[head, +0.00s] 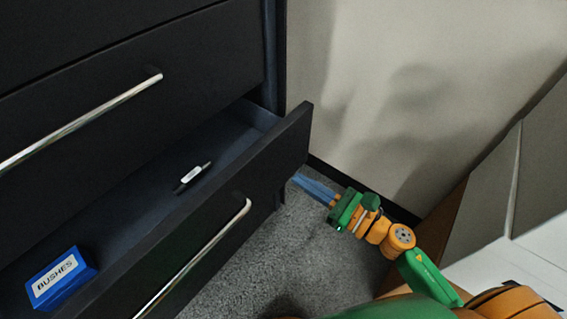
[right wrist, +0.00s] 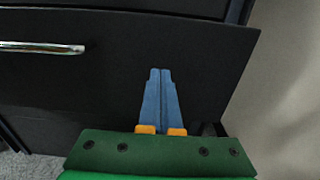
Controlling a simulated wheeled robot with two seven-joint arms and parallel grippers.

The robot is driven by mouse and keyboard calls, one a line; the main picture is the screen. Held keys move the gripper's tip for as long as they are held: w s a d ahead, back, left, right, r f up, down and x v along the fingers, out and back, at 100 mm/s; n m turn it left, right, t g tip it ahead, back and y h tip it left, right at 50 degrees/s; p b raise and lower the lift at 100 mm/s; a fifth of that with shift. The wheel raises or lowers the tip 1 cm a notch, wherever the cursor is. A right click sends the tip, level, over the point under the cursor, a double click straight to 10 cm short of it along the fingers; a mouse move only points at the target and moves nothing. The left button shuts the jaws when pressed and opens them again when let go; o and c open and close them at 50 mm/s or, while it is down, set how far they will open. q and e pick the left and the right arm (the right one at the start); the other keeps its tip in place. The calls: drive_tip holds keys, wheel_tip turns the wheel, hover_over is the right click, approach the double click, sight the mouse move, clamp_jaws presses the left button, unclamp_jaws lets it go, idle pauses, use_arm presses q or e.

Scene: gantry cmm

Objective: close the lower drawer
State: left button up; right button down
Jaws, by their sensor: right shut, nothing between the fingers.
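The lower drawer (head: 228,195) of a black cabinet stands open, pulled out toward me. Its front has a long silver bar handle (head: 205,249), which also shows at the left of the right wrist view (right wrist: 42,47). Inside the drawer lie a blue box labelled BUSHES (head: 62,279) and a small black and white pen-like item (head: 192,178). My right gripper (head: 297,179) has blue fingers, shut and empty, near the right end of the drawer front. In the right wrist view its fingertips (right wrist: 160,71) point at the black front panel; I cannot tell whether they touch it. My left gripper is not in view.
The drawer above (head: 130,85) is shut and has its own silver handle (head: 85,118). A pale wall (head: 400,80) stands right of the cabinet. Grey carpet (head: 270,240) shows below. Pale panels and a white surface (head: 520,260) are at the right.

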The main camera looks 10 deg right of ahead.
sight(272, 162)
drive_tip(key=x, duration=0.6)
drive_tip(key=shift+w+p, duration=0.1)
drive_tip(key=shift+p, duration=0.3)
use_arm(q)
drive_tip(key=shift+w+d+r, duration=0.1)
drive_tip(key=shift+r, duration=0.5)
